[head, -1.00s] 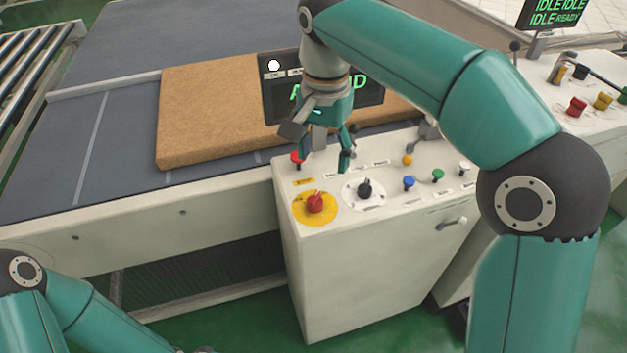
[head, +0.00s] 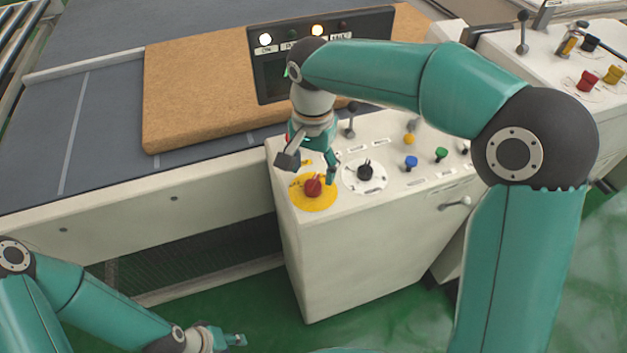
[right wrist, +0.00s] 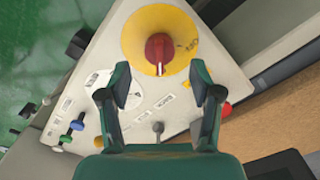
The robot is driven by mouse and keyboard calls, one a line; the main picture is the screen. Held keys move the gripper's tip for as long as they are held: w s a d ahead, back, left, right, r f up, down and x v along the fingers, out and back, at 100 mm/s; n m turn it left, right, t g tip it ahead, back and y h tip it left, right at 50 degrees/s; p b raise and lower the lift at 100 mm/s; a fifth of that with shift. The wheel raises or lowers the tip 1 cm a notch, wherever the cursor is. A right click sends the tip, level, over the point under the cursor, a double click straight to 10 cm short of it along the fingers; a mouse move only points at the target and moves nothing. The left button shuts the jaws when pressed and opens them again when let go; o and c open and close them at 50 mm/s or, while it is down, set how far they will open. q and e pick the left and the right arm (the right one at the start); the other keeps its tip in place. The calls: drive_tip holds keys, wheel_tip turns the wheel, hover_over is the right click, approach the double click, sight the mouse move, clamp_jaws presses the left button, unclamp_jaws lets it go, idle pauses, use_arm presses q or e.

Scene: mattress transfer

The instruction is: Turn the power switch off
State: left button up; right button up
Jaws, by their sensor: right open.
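The red rotary switch (head: 313,187) sits on a round yellow plate (head: 313,205) at the near left corner of the white control console. In the right wrist view the red switch (right wrist: 159,52) is at the top middle on its yellow plate (right wrist: 137,35), with lettering at the plate's right side. My right gripper (head: 311,170) is just above and behind the switch. In the right wrist view its two fingers (right wrist: 160,84) are apart and empty, with the switch ahead of them, not between them. My left gripper (head: 228,340) is low at the bottom edge, too small to read.
A black selector knob (head: 365,172) on a white disc is right of the switch. Blue (head: 411,162), green (head: 441,154) and orange (head: 409,139) controls stand farther right. A display panel (head: 318,50) rises behind. A brown mattress (head: 195,95) lies on the conveyor.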

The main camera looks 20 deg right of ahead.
sight(313, 180)
drive_tip(key=shift+f, duration=2.3)
drive_tip(key=c, duration=1.1)
drive_tip(key=shift+c, duration=0.2)
